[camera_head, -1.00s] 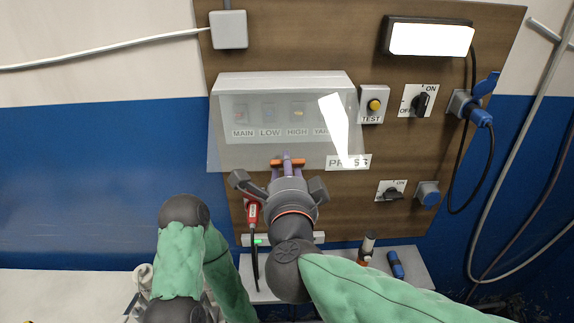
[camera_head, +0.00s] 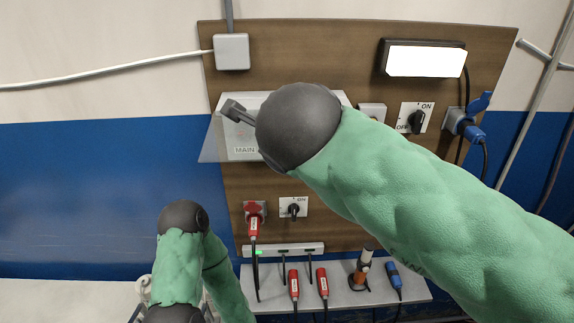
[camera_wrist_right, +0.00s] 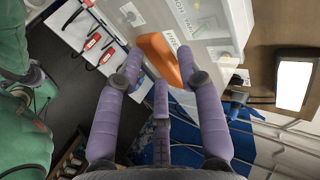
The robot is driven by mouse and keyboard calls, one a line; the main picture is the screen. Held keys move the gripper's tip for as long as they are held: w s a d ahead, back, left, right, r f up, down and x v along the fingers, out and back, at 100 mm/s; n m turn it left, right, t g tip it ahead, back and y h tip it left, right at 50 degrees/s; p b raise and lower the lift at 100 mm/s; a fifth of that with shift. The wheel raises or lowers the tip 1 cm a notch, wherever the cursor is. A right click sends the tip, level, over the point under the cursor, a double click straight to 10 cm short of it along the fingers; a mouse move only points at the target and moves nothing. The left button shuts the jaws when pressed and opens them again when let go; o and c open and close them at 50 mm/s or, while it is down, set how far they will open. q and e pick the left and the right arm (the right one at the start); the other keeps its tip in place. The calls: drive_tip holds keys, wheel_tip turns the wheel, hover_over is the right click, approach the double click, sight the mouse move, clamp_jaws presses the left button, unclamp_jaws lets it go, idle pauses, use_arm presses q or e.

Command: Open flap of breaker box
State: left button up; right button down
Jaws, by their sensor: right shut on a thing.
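The breaker box (camera_head: 226,103) is on the brown wall panel, mostly hidden behind my right arm. Its clear flap (camera_head: 209,150) shows at the left, with its lower edge standing out from the box, so it looks partly raised. In the right wrist view, my right gripper (camera_wrist_right: 159,66) has its purple fingers on both sides of the flap's orange handle (camera_wrist_right: 158,57) and is shut on it.
A lit lamp (camera_head: 427,60), a rotary switch (camera_head: 416,119) and a blue plug (camera_head: 473,132) are at the right of the panel. A shelf (camera_head: 345,297) below holds red and blue plugs. The blue wall at left is clear.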

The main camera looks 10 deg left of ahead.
drive_tip(key=shift+w+r+g, duration=0.2)
drive_tip(key=shift+r, duration=0.3)
drive_tip(key=shift+w+r+g, duration=0.2)
drive_tip(key=shift+r, duration=0.25)
drive_tip(key=c, duration=1.2)
unclamp_jaws()
drive_tip(key=shift+o, duration=0.3)
drive_tip(key=shift+f, duration=0.1)
drive_tip(key=shift+w, duration=0.1)
